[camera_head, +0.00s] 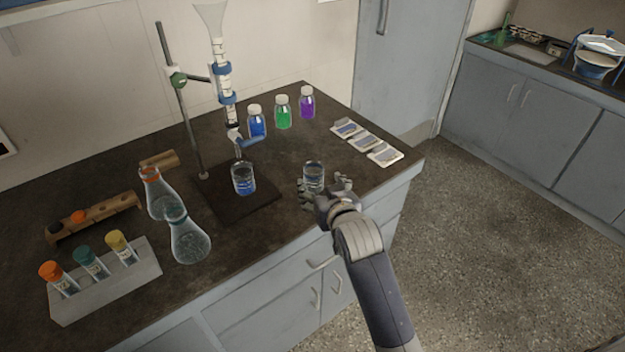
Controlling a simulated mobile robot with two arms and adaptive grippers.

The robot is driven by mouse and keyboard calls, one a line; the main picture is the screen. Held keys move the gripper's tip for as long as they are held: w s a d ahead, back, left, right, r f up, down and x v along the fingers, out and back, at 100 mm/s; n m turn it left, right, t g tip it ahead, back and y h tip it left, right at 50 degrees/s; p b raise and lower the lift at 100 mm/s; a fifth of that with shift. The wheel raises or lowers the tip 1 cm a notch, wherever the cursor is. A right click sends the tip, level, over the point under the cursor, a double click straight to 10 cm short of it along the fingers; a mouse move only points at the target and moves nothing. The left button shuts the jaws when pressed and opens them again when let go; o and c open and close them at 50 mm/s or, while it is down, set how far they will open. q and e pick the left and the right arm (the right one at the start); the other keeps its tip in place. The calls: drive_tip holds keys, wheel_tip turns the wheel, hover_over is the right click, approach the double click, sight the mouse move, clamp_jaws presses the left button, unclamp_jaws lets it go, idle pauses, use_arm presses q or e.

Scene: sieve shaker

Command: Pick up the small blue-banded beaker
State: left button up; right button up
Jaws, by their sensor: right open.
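A small clear glass beaker (314,172) stands on the dark bench top. It has a faint bluish band, and its lower part is close to my right gripper's fingers. A second beaker (243,183), with blue in its lower part, stands on the dark base of the burette stand, left of the first. My right gripper (326,188) is open at the near side of the first beaker, its fingers around or just in front of the glass. I cannot tell whether they touch it. My left gripper is out of view.
The burette stand (180,110) rises behind the second beaker. Bottles with blue (257,126), green (283,115) and purple (307,106) contents stand at the back. White trays (366,141) lie right. Flasks (188,240) and a tube rack (110,280) stand left.

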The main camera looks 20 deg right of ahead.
sight(316, 179)
drive_tip(key=x, duration=0.5)
drive_tip(key=shift+w+f, duration=0.1)
drive_tip(key=shift+f+p+x, duration=0.2)
drive_tip(key=shift+x, duration=1.05)
drive_tip(key=shift+f+p+x, duration=0.2)
drive_tip(key=shift+x, duration=1.05)
drive_tip(key=shift+d, duration=0.1)
drive_tip(key=shift+c, duration=0.5)
drive_tip(key=c, duration=1.1)
